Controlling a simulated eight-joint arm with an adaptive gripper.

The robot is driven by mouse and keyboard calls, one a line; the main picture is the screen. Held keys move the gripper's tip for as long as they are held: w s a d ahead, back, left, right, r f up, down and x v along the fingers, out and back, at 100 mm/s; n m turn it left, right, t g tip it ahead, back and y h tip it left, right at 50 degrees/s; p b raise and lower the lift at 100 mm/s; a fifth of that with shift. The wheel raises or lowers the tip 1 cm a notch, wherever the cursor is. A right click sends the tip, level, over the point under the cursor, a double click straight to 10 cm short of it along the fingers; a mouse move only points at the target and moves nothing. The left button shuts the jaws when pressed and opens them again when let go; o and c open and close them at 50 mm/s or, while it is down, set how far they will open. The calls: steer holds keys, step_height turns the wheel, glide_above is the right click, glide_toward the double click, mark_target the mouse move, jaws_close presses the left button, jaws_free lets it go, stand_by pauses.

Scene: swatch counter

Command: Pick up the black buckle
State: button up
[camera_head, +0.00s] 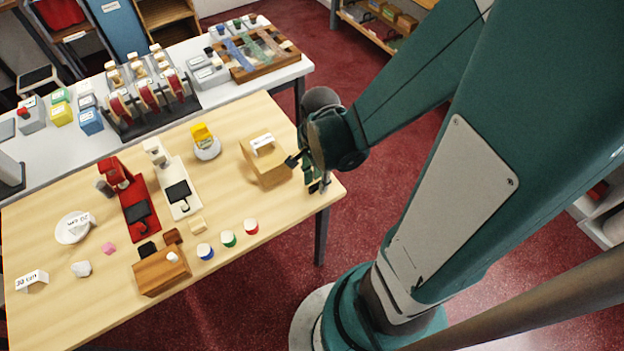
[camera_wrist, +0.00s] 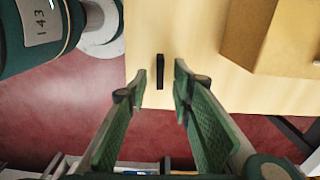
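In the wrist view, a small, narrow black piece (camera_wrist: 160,72), which looks like the black buckle, is on the pale wooden table (camera_wrist: 145,62) close to its edge. My gripper (camera_wrist: 159,88) is open and empty. Its two green fingers are apart, and the black piece shows in the gap between their tips. I cannot tell how far the tips are above it. In the head view, my gripper (camera_head: 315,185) is low over the right end of the table, and I cannot make out the buckle there.
A tan wooden box (camera_head: 268,174) with a white label stands left of my gripper; it also shows in the wrist view (camera_wrist: 275,40). Blue, green and red round pieces (camera_head: 228,239) stand at the table's front. Red floor lies beyond the edge.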

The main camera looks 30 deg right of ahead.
steer(key=c, duration=0.7)
steer(key=shift+c, duration=0.2)
steer(key=shift+r, duration=0.1)
step_height(320, 180, up, 10)
steer(key=p, duration=0.3)
stand_by(0.4)
stand_by(0.6)
